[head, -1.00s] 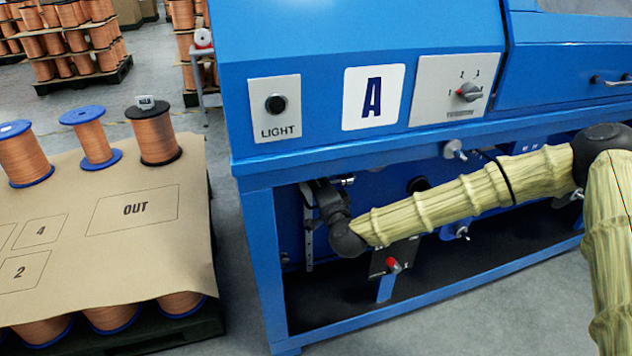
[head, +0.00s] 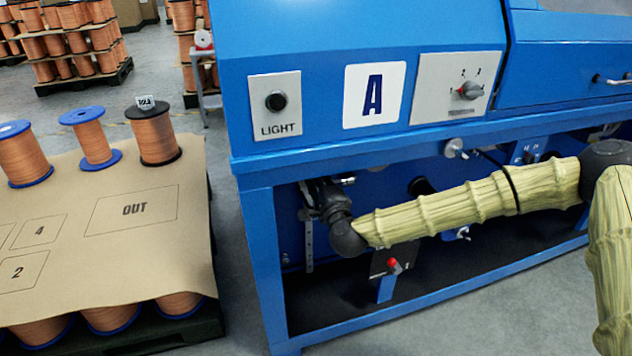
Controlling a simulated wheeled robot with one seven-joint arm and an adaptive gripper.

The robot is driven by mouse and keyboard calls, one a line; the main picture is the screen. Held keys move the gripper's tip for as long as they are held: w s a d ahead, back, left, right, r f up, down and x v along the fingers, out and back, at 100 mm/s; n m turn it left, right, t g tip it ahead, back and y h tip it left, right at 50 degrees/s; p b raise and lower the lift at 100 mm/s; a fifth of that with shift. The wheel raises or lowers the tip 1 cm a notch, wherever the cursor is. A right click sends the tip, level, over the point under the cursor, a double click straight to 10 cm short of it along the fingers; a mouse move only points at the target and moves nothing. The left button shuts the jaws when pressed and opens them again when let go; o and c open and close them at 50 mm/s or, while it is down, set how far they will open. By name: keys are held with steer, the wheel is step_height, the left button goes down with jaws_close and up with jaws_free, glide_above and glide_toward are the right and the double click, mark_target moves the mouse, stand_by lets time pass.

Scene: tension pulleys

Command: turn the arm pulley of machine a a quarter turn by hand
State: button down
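Machine A is the blue cabinet marked with a white "A" plate (head: 374,95). Below its front ledge is an open bay with a blue back panel. My gripper (head: 322,192) is inside the bay at the left, near the back panel, at the end of my sleeved arm. It is dark and seen from behind, so its fingertips and any opening are hidden. A small silver part (head: 344,181) shows just beside it. I cannot make out the arm pulley clearly; my gripper and wrist cover that area. I cannot tell whether they touch it.
A slotted metal strip (head: 309,245) hangs left of my wrist. A red-knobbed lever (head: 392,264) stands below my forearm. A silver knob (head: 455,148) is under the ledge. The blue frame post (head: 263,262) bounds the bay at left. A paper-covered pallet (head: 60,285) with spools stands further left.

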steer(key=shift+w+d, duration=0.1)
steer(key=shift+d, duration=0.1)
steer(key=c, duration=1.4)
jaws_free()
steer(key=shift+a, duration=0.1)
steer(key=v, duration=1.2)
